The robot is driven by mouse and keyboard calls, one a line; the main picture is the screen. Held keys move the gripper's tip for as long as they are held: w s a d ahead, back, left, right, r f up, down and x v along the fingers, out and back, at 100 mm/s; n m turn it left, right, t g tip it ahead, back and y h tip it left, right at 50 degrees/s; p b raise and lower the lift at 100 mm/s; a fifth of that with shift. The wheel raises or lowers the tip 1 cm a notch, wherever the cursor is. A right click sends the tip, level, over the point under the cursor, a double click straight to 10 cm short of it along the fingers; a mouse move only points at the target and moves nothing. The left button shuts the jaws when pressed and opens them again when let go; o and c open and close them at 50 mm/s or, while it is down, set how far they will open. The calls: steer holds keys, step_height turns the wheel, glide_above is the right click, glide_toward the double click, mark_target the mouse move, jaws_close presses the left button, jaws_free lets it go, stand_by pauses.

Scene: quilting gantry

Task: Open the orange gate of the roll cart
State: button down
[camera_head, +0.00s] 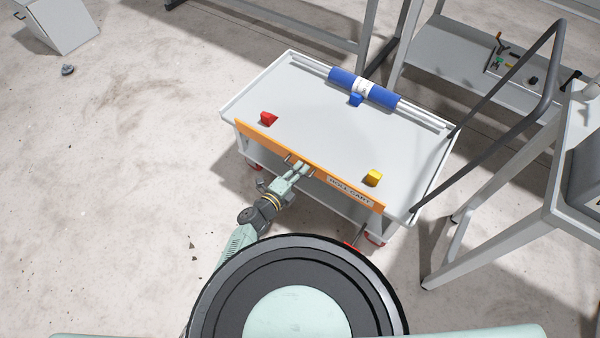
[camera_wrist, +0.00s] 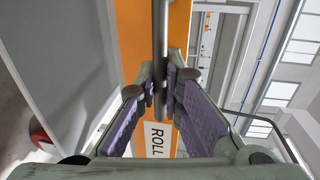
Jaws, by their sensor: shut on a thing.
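The roll cart (camera_head: 330,110) is a light grey cart with a flat top. Its orange gate (camera_head: 258,137) runs along the near side and carries a white label reading ROLL CART. The gate stands upright along the cart's edge. My gripper (camera_head: 304,168) is at the middle of the gate, at a grey bar handle. In the wrist view my gripper (camera_wrist: 162,85) has its purple-padded fingers shut around the metal handle bar (camera_wrist: 161,40), in front of the orange gate (camera_wrist: 180,30). Part of the bar is hidden between the fingers.
A dark push handle (camera_head: 497,92) rises at the right.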

steer(key=b, duration=0.3)
steer(key=f+t+h+b, duration=0.1)
steer(key=b, duration=0.3)
steer(key=shift+s+a+f+t, duration=0.25)
steer(key=shift+s+t, duration=0.05)
steer(key=shift+s, duration=0.05)
steer(key=shift+r, duration=0.2)
steer(key=c, duration=2)
jaws_free()
